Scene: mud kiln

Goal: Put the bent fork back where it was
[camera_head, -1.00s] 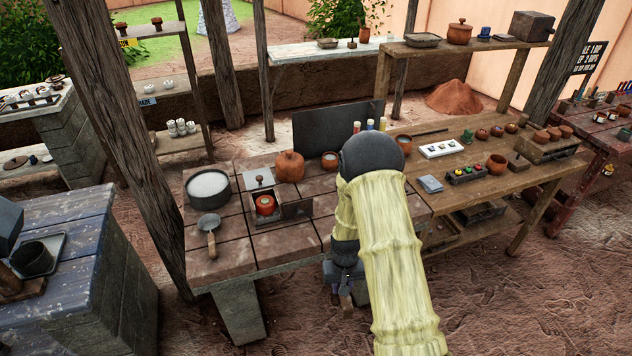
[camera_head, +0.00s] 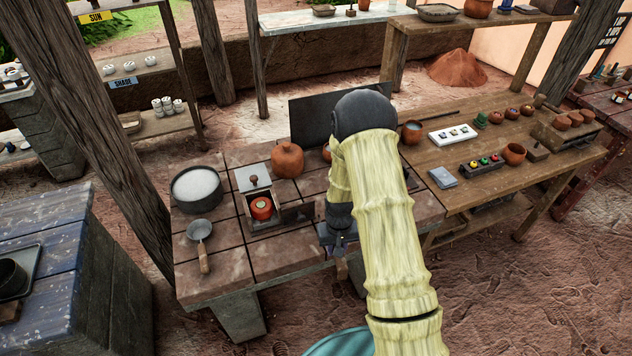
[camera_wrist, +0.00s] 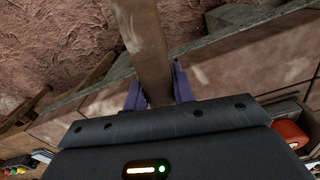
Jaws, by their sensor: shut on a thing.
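My gripper (camera_head: 338,243) is at the front edge of the brick-topped table (camera_head: 225,264), in front of the small red-centred burner. In the wrist view my gripper (camera_wrist: 158,82) has its purple fingers closed on the sides of a flat brown wooden bar (camera_wrist: 146,35), like a handle. The bar runs up out of that picture. In the head view only a small brown end (camera_head: 342,269) shows below the fingers. No bent prongs show, so I cannot tell from its shape that it is the bent fork.
On the brick-topped table stand a pot of white stuff (camera_head: 196,189), a ladle (camera_head: 201,240), the burner box (camera_head: 261,208) and a lidded clay jar (camera_head: 287,159). A dark upright panel (camera_head: 312,118) stands behind. A wooden table (camera_head: 455,150) with bowls and a button box adjoins on the right.

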